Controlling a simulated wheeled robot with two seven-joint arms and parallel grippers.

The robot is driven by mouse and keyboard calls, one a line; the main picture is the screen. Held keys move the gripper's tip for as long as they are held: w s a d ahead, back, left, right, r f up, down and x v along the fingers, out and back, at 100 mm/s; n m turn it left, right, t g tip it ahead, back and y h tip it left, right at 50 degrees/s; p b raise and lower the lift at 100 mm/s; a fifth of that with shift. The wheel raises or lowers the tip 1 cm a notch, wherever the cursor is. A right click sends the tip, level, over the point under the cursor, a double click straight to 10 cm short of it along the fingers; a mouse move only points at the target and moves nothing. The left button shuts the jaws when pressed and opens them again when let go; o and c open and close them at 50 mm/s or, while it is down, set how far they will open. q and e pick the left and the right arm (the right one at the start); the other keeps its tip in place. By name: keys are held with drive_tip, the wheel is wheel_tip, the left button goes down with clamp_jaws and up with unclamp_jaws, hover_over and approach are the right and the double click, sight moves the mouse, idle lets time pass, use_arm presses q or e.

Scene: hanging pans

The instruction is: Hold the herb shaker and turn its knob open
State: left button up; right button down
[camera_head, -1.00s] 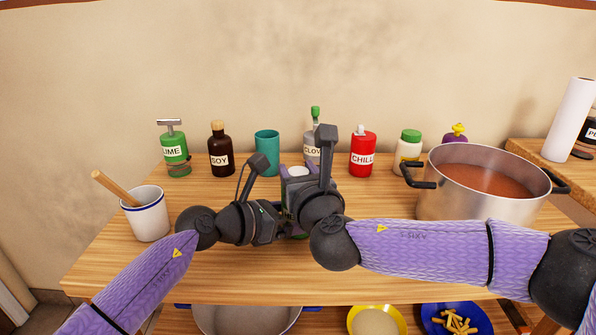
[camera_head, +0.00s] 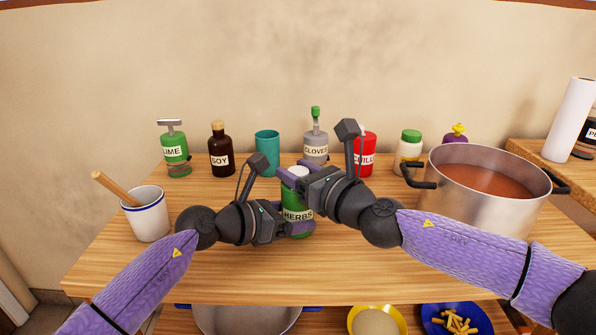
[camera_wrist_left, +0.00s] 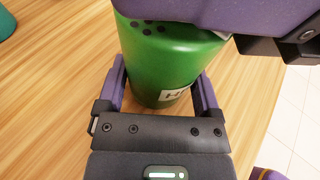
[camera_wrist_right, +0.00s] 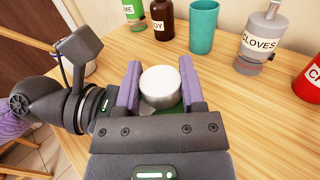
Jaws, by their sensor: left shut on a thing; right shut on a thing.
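The herb shaker (camera_head: 297,196) is a green container with a HERBS label, upright on the table in front of me. It also shows in the left wrist view (camera_wrist_left: 165,62), with dark dots high on its side. My left gripper (camera_wrist_left: 162,82) is shut on its body, low down, with one finger on each side. The white round knob on top (camera_wrist_right: 160,88) sits between the fingers of my right gripper (camera_wrist_right: 160,72), which is shut on it. In the head view the right gripper comes from the right and partly hides the shaker's upper part.
Behind stand the lime dispenser (camera_head: 174,150), soy bottle (camera_head: 221,152), teal cup (camera_head: 267,153), cloves bottle (camera_head: 315,148), partly hidden chilli bottle (camera_head: 367,152) and a green-lidded jar (camera_head: 409,147). A soup pot (camera_head: 480,198) is at right, a white mug (camera_head: 150,215) at left. The front tabletop is clear.

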drive_tip(key=shift+n+g+y, duration=0.5)
drive_tip(key=shift+y, duration=0.1)
use_arm(q)
drive_tip(key=shift+f, duration=0.1)
use_arm(e)
drive_tip(key=shift+c, duration=0.9)
unclamp_jaws()
drive_tip(key=v, duration=1.2)
drive_tip(key=shift+d, duration=0.2)
drive_tip(key=shift+w, duration=0.1)
